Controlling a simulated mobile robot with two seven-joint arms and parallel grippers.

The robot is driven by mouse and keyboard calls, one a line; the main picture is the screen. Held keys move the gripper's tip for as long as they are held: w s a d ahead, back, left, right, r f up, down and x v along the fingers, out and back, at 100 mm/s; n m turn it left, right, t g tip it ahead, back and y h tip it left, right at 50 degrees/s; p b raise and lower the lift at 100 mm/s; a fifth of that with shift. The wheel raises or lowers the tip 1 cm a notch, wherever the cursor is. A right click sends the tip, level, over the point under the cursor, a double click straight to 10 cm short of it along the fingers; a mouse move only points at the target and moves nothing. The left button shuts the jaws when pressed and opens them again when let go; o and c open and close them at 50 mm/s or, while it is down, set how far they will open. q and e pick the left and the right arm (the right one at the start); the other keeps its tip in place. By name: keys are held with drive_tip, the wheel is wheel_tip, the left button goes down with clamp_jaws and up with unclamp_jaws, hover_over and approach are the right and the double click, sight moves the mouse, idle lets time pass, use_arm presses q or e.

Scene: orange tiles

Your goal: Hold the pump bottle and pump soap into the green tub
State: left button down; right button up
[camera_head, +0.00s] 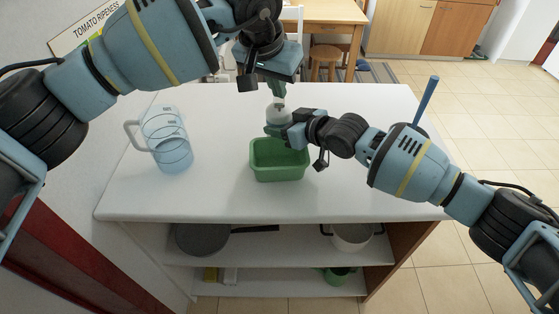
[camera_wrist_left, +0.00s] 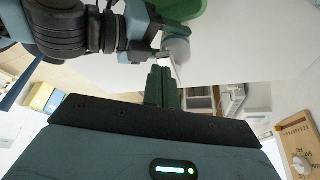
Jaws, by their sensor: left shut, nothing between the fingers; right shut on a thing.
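The pump bottle (camera_head: 279,114) is a small pale bottle standing just behind the green tub, partly hidden by my right gripper. The green tub (camera_head: 279,172) sits on the white counter; it looks empty as far as I can see. My right gripper (camera_head: 277,130) is shut around the bottle's body from the right. My left gripper (camera_head: 278,89) is shut and empty, pointing down right above the pump top. In the left wrist view the left fingers (camera_wrist_left: 162,88) are together, close to the bottle (camera_wrist_left: 177,50). Whether they touch the pump head is unclear.
A clear bluish pitcher (camera_head: 168,140) stands on the counter (camera_head: 215,200) to the left. Shelves below hold a dark pan (camera_head: 201,239) and a pale pot (camera_head: 352,237). The counter's right part is largely clear. A wooden table and stool (camera_head: 324,60) stand behind.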

use_arm(q)
drive_tip(key=shift+r, duration=0.15)
drive_tip(key=shift+r, duration=2.85)
use_arm(e)
drive_tip(key=o, duration=1.2)
drive_tip(key=shift+c, duration=0.2)
drive_tip(key=shift+s+d, duration=0.1)
drive_tip(key=v, duration=1.1)
drive_tip(key=shift+s+d+r, duration=0.2)
drive_tip(key=shift+s+d, duration=0.05)
